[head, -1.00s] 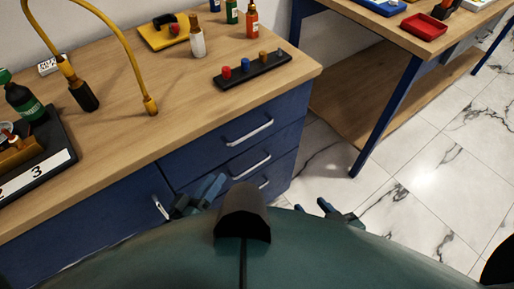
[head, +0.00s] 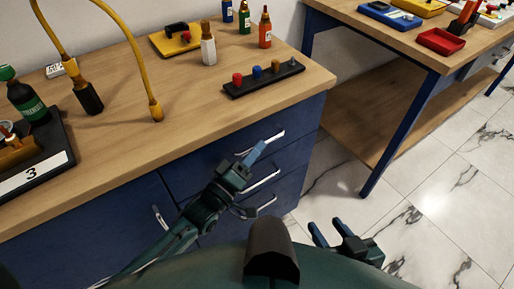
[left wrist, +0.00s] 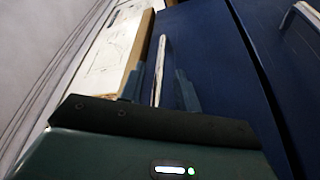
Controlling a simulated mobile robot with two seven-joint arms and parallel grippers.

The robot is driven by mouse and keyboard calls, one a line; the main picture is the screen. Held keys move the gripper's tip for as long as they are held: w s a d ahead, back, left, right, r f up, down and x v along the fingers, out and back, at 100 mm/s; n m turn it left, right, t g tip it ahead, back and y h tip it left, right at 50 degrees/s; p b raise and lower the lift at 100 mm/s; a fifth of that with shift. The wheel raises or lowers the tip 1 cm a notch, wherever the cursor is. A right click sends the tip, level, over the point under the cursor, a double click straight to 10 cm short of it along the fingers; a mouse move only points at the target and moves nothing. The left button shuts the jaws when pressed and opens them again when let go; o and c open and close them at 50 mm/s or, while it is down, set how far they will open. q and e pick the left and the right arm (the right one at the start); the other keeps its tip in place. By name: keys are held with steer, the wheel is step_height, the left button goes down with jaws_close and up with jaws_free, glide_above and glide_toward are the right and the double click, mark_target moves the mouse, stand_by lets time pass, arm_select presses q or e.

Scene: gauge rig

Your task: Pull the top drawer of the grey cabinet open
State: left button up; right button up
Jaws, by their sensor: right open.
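The cabinet under the wooden worktop shows blue, not grey, with a stack of drawers at its right end. The top drawer (head: 298,117) looks closed, and its silver bar handle (head: 274,136) is partly hidden by my left gripper. My left gripper (head: 256,154) is in front of this handle. In the left wrist view my left gripper (left wrist: 160,88) has its fingers apart, with a bar handle (left wrist: 161,60) showing between them; I cannot tell whether they touch it. My right gripper (head: 326,223) is open and empty, low and to the right, away from the cabinet.
Lower drawer handles (head: 262,182) sit close below. The worktop (head: 200,115) holds a black peg strip (head: 263,81), bottles and a yellow hose (head: 128,40). A second table (head: 400,38) stands at the right, with clear marble floor (head: 420,185) before it.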

arm_select(q)
steer(key=shift+w+d+r, duration=0.15)
steer(key=shift+w+d, duration=0.25)
steer(key=shift+w, duration=0.15)
steer(key=shift+c, duration=0.5)
jaws_close()
